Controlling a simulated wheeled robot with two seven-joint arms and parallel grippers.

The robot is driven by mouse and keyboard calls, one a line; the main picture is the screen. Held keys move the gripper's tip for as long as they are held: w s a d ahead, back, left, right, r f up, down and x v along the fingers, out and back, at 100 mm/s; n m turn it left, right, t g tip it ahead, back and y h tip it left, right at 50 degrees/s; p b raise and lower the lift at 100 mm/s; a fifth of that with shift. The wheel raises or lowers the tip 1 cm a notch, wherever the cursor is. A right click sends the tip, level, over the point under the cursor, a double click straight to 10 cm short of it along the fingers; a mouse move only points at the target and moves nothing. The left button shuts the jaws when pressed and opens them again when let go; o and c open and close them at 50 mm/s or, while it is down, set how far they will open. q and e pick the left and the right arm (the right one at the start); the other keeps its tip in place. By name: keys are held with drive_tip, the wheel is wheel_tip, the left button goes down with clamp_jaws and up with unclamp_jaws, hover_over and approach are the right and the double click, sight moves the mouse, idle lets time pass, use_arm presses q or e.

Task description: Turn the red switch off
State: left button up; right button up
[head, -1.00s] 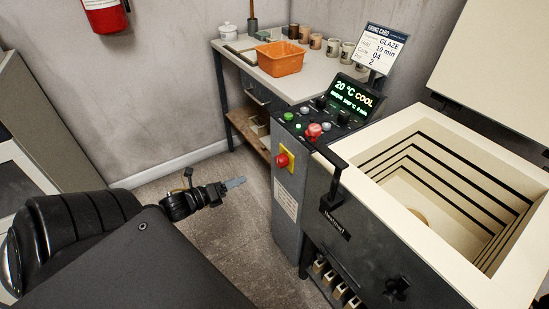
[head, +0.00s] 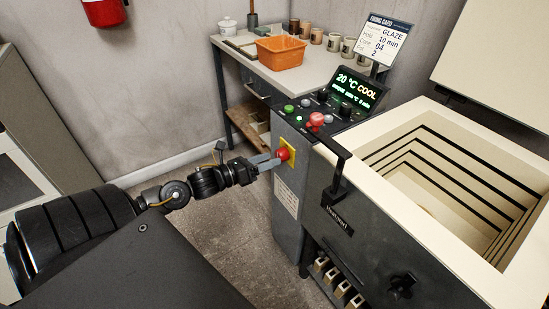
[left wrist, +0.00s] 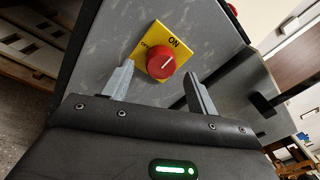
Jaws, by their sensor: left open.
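The red switch (head: 283,154) is a round knob on a yellow plate (left wrist: 180,42) on the side of the grey kiln control cabinet. In the left wrist view the knob (left wrist: 160,64) shows a white pointer line slanting up and right toward the ON label; the off label at the plate's left is partly readable. My left gripper (head: 272,161) is open, its fingertips close to the knob in the head view. In the left wrist view its two fingers (left wrist: 158,84) stand apart, one on each side of the knob. Contact cannot be told. My right gripper is not in view.
The open kiln (head: 400,131) stands at the right, with a control panel and display (head: 356,91) reading 20 °C COOL. A work table (head: 240,56) behind carries an orange bin (head: 280,53) and several cups. The floor left of the cabinet is clear.

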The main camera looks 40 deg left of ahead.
sight(282, 155)
use_arm(q)
drive_tip(key=shift+x, duration=1.5)
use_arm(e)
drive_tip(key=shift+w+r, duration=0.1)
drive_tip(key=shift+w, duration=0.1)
